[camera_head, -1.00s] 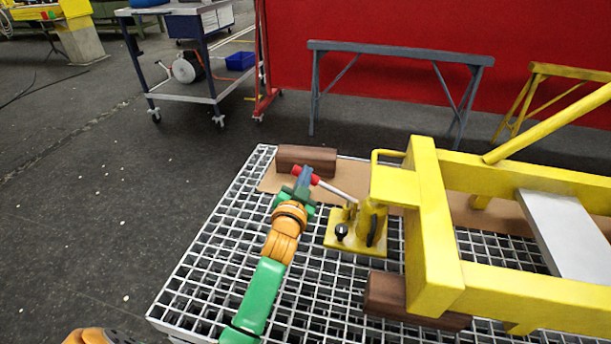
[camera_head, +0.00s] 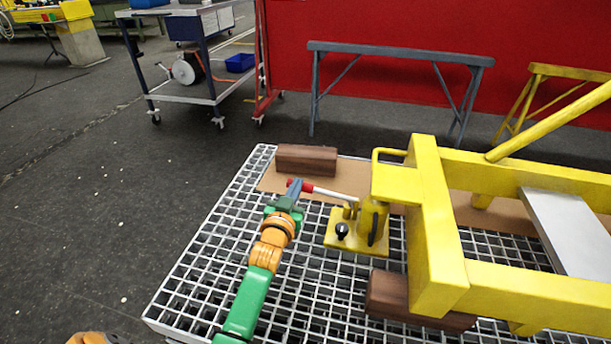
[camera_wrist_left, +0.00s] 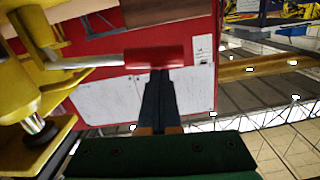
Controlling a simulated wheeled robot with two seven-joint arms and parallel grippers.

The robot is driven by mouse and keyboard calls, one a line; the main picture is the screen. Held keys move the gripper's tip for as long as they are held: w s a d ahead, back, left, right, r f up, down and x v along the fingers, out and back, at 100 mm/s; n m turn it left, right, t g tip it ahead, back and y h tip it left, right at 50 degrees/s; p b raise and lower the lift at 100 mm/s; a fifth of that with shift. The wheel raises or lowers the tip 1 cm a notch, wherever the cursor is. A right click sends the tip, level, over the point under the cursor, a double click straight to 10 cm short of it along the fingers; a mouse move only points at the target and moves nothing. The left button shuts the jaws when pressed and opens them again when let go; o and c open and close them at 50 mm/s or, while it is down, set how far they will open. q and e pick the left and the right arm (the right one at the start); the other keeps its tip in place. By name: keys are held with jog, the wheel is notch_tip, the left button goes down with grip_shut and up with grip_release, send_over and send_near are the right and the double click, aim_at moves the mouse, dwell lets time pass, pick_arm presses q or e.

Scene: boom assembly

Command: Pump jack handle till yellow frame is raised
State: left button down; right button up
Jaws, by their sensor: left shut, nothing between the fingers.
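The yellow jack (camera_head: 372,222) stands on its yellow base plate on the metal grating, under the end of the yellow frame (camera_head: 428,230). Its handle, a grey bar with a red grip (camera_head: 307,188), points left. The grip also shows in the left wrist view (camera_wrist_left: 155,57). My left gripper (camera_head: 295,187) is shut and empty, with its dark fingertips (camera_wrist_left: 160,74) at the red grip. The grip is not between the fingers. The fingers overlap its end in the head view; I cannot tell whether they touch. My right gripper is out of view.
Wooden blocks lie behind the jack (camera_head: 307,159) and in front of it (camera_head: 388,293). A brown board lies under the frame. A grey trestle (camera_head: 400,48) and a cart (camera_head: 180,90) stand farther back.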

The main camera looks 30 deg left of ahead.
pick_arm(q)
jog(key=shift+s+a+f+n+b, duration=0.15)
jog(key=shift+f+n+b, duration=0.1)
jog(key=shift+f+n, duration=0.4)
jog(key=shift+w+a+f+n+b, duration=0.1)
jog(key=shift+f+n+b, duration=0.15)
jog(key=shift+f+n, duration=0.4)
jog(key=shift+f, duration=0.15)
notch_tip(320, 180, up, 5)
jog(key=p, duration=0.5)
jog(key=v, duration=1.1)
jog(key=shift+a+f+p, duration=0.2)
jog(key=shift+f+p, duration=0.2)
jog(key=shift+f, duration=0.2)
jog(key=w+d+r+m+t+p, duration=0.2)
jog(key=w+d+r+m, duration=0.1)
jog(key=m, duration=0.4)
jog(key=shift+w+r+h, duration=0.4)
jog(key=shift+w+r, duration=0.05)
jog(key=shift+r, duration=0.7)
